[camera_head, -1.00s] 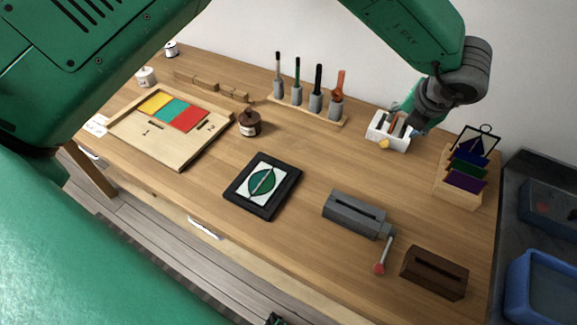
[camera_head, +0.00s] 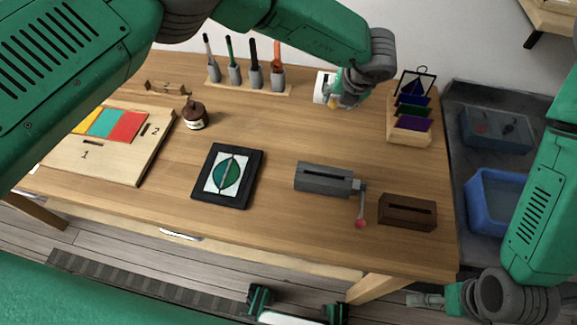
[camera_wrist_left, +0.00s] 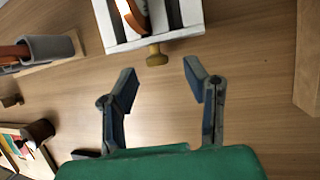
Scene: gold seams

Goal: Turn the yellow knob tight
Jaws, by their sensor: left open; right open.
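The yellow knob (camera_wrist_left: 156,55) sticks out from the front face of a white box (camera_wrist_left: 165,38) in the left wrist view. In the head view the box (camera_head: 320,86) stands at the back of the table, partly hidden by my left gripper (camera_head: 341,97). In the left wrist view my left gripper (camera_wrist_left: 155,82) is open and empty. Its two fingers point at the box, with the knob just beyond the fingertips and between their lines, not touched. My right gripper (camera_head: 425,300) is open and empty, low at the right, off the table's front edge.
Beside the box are a tool rack (camera_head: 250,86) at the left and a wooden holder with coloured panes (camera_head: 408,128) at the right. A grey crank device (camera_head: 325,178), a brown slotted block (camera_head: 407,212) and a framed pane (camera_head: 228,175) lie nearer. Blue bins (camera_head: 497,200) are at right.

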